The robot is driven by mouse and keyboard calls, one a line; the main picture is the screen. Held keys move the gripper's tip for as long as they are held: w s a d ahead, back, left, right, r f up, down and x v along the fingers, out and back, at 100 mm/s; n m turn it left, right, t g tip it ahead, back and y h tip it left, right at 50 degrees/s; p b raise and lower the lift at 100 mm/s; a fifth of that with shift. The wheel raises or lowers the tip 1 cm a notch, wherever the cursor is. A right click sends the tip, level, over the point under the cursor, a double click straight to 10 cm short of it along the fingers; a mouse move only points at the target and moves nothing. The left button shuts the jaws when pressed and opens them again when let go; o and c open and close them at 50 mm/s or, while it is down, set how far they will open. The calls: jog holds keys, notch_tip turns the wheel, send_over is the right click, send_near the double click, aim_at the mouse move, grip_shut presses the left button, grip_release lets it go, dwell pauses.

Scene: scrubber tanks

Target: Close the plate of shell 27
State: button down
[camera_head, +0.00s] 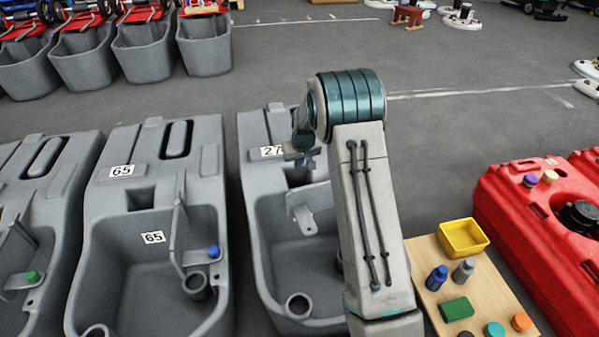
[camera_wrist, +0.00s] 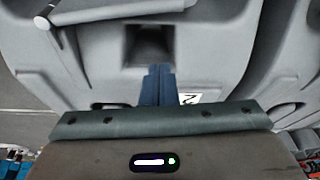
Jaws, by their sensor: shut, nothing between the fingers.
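Shell 27 (camera_head: 256,205) is the grey tank right of shell 65, with its number label (camera_head: 271,152) partly hidden by my arm. Its grey plate (camera_head: 309,205) stands raised and tilted inside the open tub, with a tab at its lower edge. My arm hides the tub's right side. My gripper (camera_head: 305,164) is shut and empty, just above and behind the plate, near the label. In the wrist view the gripper's blue fingers (camera_wrist: 158,85) are together over the shell's top, beside the dark square recess (camera_wrist: 150,45). I cannot tell whether they touch anything.
Shell 65 (camera_head: 100,225) stands at left with its own plate (camera_head: 180,225) upright and a blue knob. A wooden board (camera_head: 420,252) with a yellow bin (camera_head: 463,238) and bottles lies at right, next to a red tank (camera_head: 520,235).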

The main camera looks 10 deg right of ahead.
notch_tip(320, 180, down, 8)
jog(key=s+b, duration=0.1)
jog(key=b, duration=0.2)
jog(key=shift+s, duration=0.2)
jog(key=shift+d, duration=0.1)
dwell(0.4)
